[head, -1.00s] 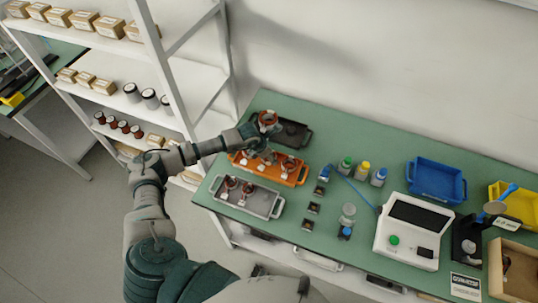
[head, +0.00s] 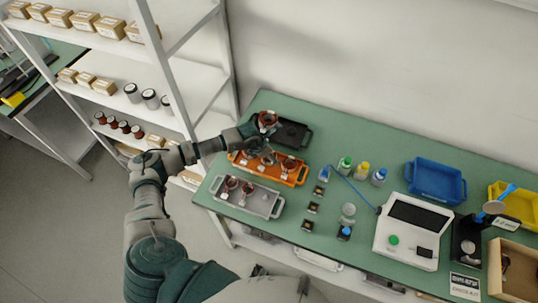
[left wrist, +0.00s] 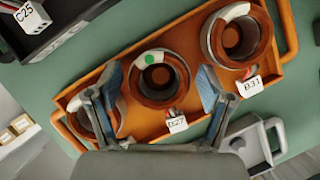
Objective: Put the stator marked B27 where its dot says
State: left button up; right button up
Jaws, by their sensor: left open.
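The stator marked B27 (left wrist: 159,78) is a copper-brown ring with a pale patch and a green dot on its rim. It sits in the middle of the orange tray (left wrist: 190,32), its tag below it. My left gripper (left wrist: 158,88) is open, with one blue-grey finger on each side of B27; contact cannot be told. It also shows over the orange tray in the head view (head: 262,146). A third (left wrist: 85,122) is partly hidden by the left finger. My right gripper is not in view.
A black tray (head: 295,133) with a stator tagged C25 lies behind; a grey tray (head: 262,205) with two stators lies in front. Green-, yellow- and blue-capped bottles (head: 362,171), a white tester (head: 400,240), a blue bin (head: 436,180) and a yellow bin (head: 518,202) stand rightward.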

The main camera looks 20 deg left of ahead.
pick_arm(q)
jog(key=shift+r+p, duration=1.3)
jog(key=shift+r, duration=1)
jog(key=o, duration=0.4)
jog(key=v, duration=1.1)
jog(key=shift+s+a+r, duration=0.15)
jog(key=shift+r, duration=0.2)
